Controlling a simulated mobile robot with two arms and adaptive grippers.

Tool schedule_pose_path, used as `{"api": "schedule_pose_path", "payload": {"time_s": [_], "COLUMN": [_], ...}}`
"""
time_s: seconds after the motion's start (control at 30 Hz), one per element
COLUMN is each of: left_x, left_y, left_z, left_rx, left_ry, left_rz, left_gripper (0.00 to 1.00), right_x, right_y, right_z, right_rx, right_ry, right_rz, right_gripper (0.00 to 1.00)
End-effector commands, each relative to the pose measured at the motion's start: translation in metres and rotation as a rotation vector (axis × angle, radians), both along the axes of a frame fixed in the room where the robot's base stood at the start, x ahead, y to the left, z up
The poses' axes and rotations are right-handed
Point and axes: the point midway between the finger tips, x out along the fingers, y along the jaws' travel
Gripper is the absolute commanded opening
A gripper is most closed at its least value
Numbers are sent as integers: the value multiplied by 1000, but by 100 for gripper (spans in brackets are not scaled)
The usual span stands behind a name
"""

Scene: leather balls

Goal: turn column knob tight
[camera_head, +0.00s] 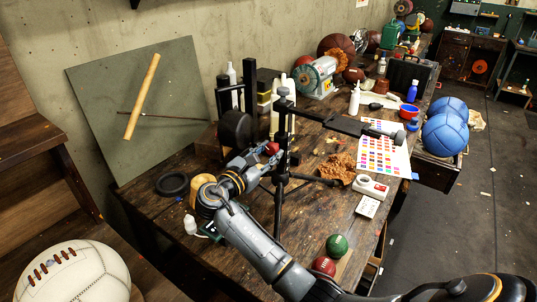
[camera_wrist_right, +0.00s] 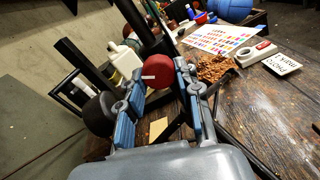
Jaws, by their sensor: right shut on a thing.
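The column knob (camera_head: 271,148) is a small red knob on the side of a black upright column (camera_head: 282,130) standing on the workbench. In the right wrist view the red knob (camera_wrist_right: 157,71) sits between the two blue-padded fingers, with the dark column (camera_wrist_right: 140,25) just behind it. My right gripper (camera_head: 266,155) reaches up to the column from the lower left in the head view. It is shut on the knob, and its fingertips (camera_wrist_right: 160,74) also show in the wrist view. The knob's far side is hidden. My left gripper is not in view.
A black crossarm (camera_head: 345,125) extends right from the column over a colour chart (camera_head: 383,150). Splayed legs (camera_head: 310,179) spread at its base. A dark round object (camera_head: 236,129) and bottles crowd behind. Green and red balls (camera_head: 336,245) lie at the front edge.

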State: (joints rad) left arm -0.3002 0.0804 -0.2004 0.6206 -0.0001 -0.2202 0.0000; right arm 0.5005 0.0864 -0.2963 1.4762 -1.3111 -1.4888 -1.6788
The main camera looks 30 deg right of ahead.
Motion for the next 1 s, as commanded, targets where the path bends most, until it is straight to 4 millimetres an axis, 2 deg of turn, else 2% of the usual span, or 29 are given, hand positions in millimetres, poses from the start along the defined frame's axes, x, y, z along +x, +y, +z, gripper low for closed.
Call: {"api": "schedule_pose_path", "payload": {"time_s": [0.37, 1.0], "left_x": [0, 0], "left_y": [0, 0], "left_z": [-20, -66], "left_rx": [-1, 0], "left_ry": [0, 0], "left_rz": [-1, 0], "left_gripper": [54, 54], "right_x": [1, 3], "right_y": [1, 2], "right_z": [-3, -1], "right_rx": [138, 348], "right_ry": [-326, -836], "right_rz": [0, -1], "right_gripper": [2, 2]}}
